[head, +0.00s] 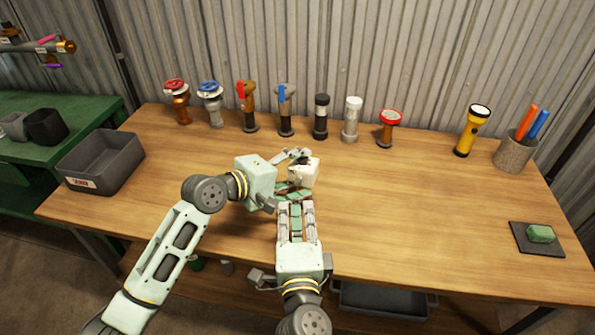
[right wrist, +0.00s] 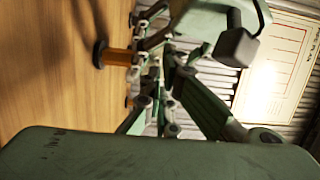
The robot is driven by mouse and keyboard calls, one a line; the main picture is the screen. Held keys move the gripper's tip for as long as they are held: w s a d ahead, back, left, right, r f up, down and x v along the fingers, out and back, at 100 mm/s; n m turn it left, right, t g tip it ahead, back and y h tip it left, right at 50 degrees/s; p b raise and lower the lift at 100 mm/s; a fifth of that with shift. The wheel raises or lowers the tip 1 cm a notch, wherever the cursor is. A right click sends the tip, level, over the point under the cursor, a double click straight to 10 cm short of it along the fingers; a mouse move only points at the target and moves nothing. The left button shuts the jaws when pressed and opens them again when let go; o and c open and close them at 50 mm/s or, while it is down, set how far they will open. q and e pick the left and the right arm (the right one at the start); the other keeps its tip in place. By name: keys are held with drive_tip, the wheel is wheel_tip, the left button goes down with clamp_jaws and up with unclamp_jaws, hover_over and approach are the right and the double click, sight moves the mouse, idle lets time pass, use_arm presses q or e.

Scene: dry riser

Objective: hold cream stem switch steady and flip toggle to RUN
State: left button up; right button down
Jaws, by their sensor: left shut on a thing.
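The cream switch (head: 303,172) is a small pale block with a dark top, near the middle of the table in the head view. My left gripper (head: 296,168) comes in from the left and is shut on it. One finger lies along its far side, and the near finger is partly hidden. My right gripper (head: 294,191) is just in front of the switch, very close to it; I cannot tell whether they touch. Its jaw opening is not clear. In the right wrist view, green finger links crowd the middle, and I cannot make out the switch or its toggle.
Several valves and fittings stand along the back, including a red-topped brass one (head: 388,128). A grey bin (head: 103,163) is at left. The right-centre tabletop is clear.

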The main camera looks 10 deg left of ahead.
sight(315, 171)
use_arm(q)
drive_tip(key=shift+f, duration=0.1)
use_arm(e)
drive_tip(key=w+r+n+g+y, duration=0.1)
drive_tip(key=w+n+y, duration=0.2)
drive_tip(key=n, duration=0.1)
drive_tip(key=w+d+r+n+g+y, duration=0.1)
drive_tip(key=w+n+y, duration=0.2)
drive_tip(key=n+y, duration=0.1)
drive_tip(key=w+d+r+n+g+y, duration=0.1)
drive_tip(key=w+r+n+y, duration=0.1)
drive_tip(key=w+n+y, duration=0.1)
drive_tip(key=shift+w+d+n+y, duration=0.15)
drive_tip(key=shift+n+y, duration=0.1)
drive_tip(key=shift+n, duration=0.4)
drive_tip(key=shift+w+d+n+y, duration=0.15)
drive_tip(key=shift+n+y, duration=0.1)
drive_tip(key=shift+n, duration=0.4)
drive_tip(key=d+r+n+g+y, duration=0.3)
drive_tip(key=d+n+g+y, duration=0.2)
drive_tip(key=d+n+g, duration=0.75)
drive_tip(key=shift+n+t+h, duration=0.3)
drive_tip(key=shift+n+t, duration=0.35)
drive_tip(key=shift+n, duration=0.2)
drive_tip(key=a+f, duration=0.2)
drive_tip(key=s+a+f, duration=0.1)
drive_tip(key=a+f, duration=0.1)
drive_tip(key=shift+f, duration=0.1)
